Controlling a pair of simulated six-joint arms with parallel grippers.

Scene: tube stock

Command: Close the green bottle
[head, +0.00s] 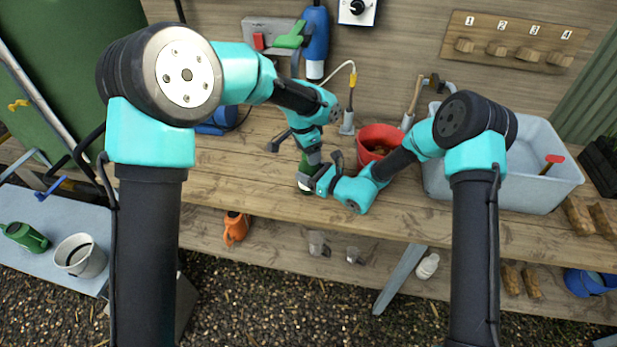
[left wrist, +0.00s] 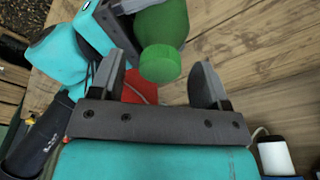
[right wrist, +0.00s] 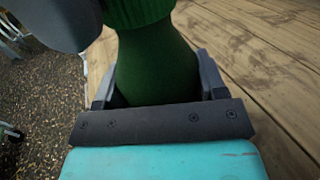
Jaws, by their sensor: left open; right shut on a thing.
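The green bottle (head: 304,166) stands on the wooden bench in the head view, partly hidden by my grippers. My right gripper (head: 312,180) is shut on its body from the right; the right wrist view shows the dark green body (right wrist: 158,65) between the fingers. A ribbed green cap (left wrist: 160,63) sits at the bottle's top; how tightly it sits cannot be told. My left gripper (head: 304,150) is above, pointing down and open. In the left wrist view its fingers (left wrist: 163,85) stand on either side of the cap, with gaps.
A red pot (head: 367,134) stands right of the bottle, close to my right arm. A grey tub (head: 436,181) is further right. A blue bottle (head: 316,45) is at the back wall. The bench left of the bottle is mostly clear.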

